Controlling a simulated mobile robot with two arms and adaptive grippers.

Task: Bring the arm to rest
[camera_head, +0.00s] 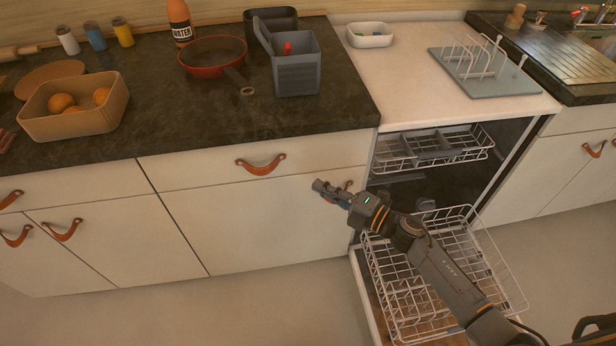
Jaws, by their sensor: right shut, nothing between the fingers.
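My right arm comes in from the lower right and reaches over the pulled-out lower dishwasher rack. My right gripper (328,190) is shut and empty, in front of the white cabinet front below the dark counter. A leather pull (261,165) on the drawer is up and to the left of it. Another pull is partly hidden just behind the gripper. I cannot tell whether the gripper touches the cabinet front. At the lower right edge a dark piece shows, perhaps part of my other arm. My left gripper is not in view.
The dishwasher door is down, with its lower rack (470,262) pulled out and its upper rack (400,151) inside. The dark counter (190,125) holds a bin of oranges (75,123), a red pan (212,52) and a grey box (297,76). Floor at the lower left is clear.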

